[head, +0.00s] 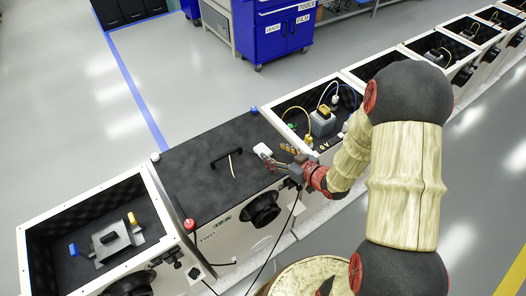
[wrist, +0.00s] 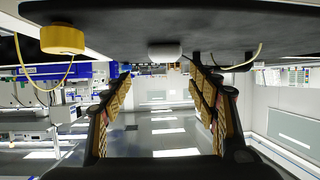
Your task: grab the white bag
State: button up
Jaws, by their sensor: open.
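The white bag (head: 263,148) is a small rounded white object on the black lid of the middle cabinet, near the lid's right edge. In the wrist view, which looks upside down, the white bag (wrist: 165,50) sits on the dark surface at the top centre, beyond and between my fingertips. My gripper (head: 275,158) is close beside the bag in the head view. In the wrist view my gripper (wrist: 160,82) has its two fingers wide apart with nothing between them. I cannot tell whether a finger touches the bag.
A black lid (head: 195,185) with a black handle (head: 226,157) lies left of the bag, with a pale cable near it. An open box (head: 320,112) with a grey device and yellow cables stands to the right. Another open box (head: 100,225) stands at left. A blue cart (head: 275,30) stands behind.

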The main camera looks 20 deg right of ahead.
aim_at(261, 148)
jog(key=b+x, duration=0.1)
jog(key=x, duration=0.2)
jog(key=b+x, duration=0.2)
jog(key=x, duration=0.2)
jog(key=shift+s+a+f, duration=0.15)
jog(key=shift+s+a, duration=0.15)
jog(key=shift+a, duration=0.1)
jog(key=shift+w+a, duration=0.1)
jog(key=shift+w, duration=0.2)
jog(key=shift+f, duration=0.1)
jog(key=shift+c, duration=1.3)
